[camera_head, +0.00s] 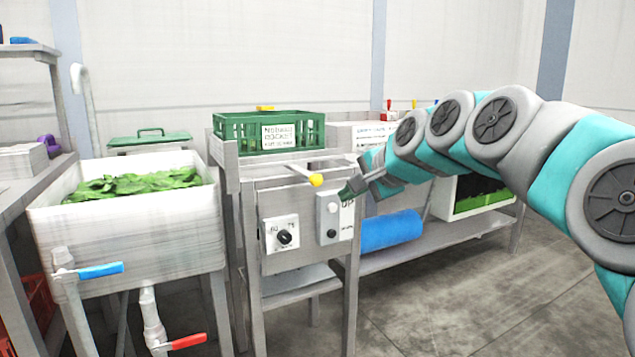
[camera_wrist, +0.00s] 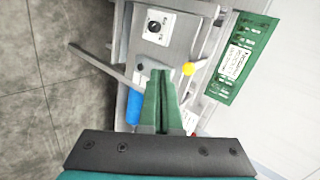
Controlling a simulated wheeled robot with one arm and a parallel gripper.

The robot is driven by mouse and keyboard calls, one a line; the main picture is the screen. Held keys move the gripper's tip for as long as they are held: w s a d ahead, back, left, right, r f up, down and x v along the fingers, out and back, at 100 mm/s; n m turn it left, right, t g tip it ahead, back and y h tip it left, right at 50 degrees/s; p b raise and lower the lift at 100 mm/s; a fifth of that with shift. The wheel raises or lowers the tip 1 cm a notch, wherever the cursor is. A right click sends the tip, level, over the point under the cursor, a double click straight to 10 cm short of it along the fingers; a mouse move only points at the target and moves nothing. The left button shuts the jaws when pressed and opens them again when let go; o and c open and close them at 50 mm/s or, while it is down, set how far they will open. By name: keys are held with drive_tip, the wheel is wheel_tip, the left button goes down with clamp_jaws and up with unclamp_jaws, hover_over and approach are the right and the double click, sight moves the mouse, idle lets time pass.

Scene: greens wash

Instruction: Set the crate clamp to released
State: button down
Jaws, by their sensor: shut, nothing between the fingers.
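A green crate (camera_head: 240,131) with a white label sits on the bench's top in the head view; it is also at the right in the wrist view (camera_wrist: 222,88). Below it, a lever with a yellow ball knob (camera_head: 316,180) sticks out over the front panel. I take this lever for the crate clamp, but no readable label confirms it. The knob also shows in the wrist view (camera_wrist: 188,69), just right of my fingertips. My gripper (camera_head: 346,191) is shut and empty, to the right of the knob and apart from it. Its green fingers (camera_wrist: 161,73) are together in the wrist view.
The panel below the lever carries a dial (camera_head: 284,237) and a grey switch box (camera_head: 333,218). A sink (camera_head: 130,240) full of greens stands left, with blue and red valve handles. A blue roll (camera_head: 390,231) lies on the lower shelf. The floor in front is clear.

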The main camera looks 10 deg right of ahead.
drive_tip(key=shift+m+t, duration=0.7)
drive_tip(key=shift+m, duration=0.2)
drive_tip(key=w+d+r, duration=0.2)
drive_tip(key=r, duration=0.1)
drive_tip(key=shift+w+d+r, duration=0.1)
drive_tip(key=shift+d+r, duration=0.05)
drive_tip(key=shift+r, duration=0.15)
approach(318, 181)
wheel_tip(318, 181, down, 3)
drive_tip(key=w, duration=0.3)
drive_tip(key=w+a, duration=0.1)
drive_tip(key=w, duration=0.1)
drive_tip(key=shift+a+p, duration=0.3)
drive_tip(key=shift+a, duration=0.05)
drive_tip(key=shift+w+a, duration=0.1)
drive_tip(key=shift+w, duration=0.1)
